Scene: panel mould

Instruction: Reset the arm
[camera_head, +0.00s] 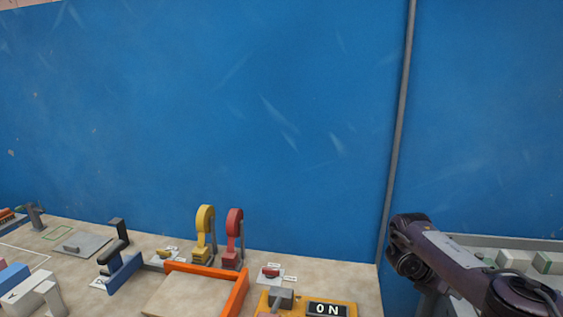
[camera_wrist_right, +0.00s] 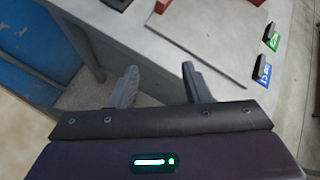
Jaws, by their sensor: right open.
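My right arm (camera_head: 455,262) comes into the head view from the lower right, beside the table's right end and in front of the blue wall. Its fingers cannot be made out clearly there. In the right wrist view my right gripper (camera_wrist_right: 160,76) is open, its two grey fingers wide apart with nothing between them. The fingers are near the front edge of a pale grey table top (camera_wrist_right: 165,55). My left gripper is not in view.
The table (camera_head: 345,280) holds a yellow clamp (camera_head: 203,235), a red clamp (camera_head: 235,238), an orange frame (camera_head: 238,290), a blue-based black handle (camera_head: 122,265) and an ON sign (camera_head: 327,310). A grey pole (camera_head: 398,130) crosses the blue wall (camera_head: 230,110). A green card (camera_wrist_right: 271,38) lies at the wrist view's right.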

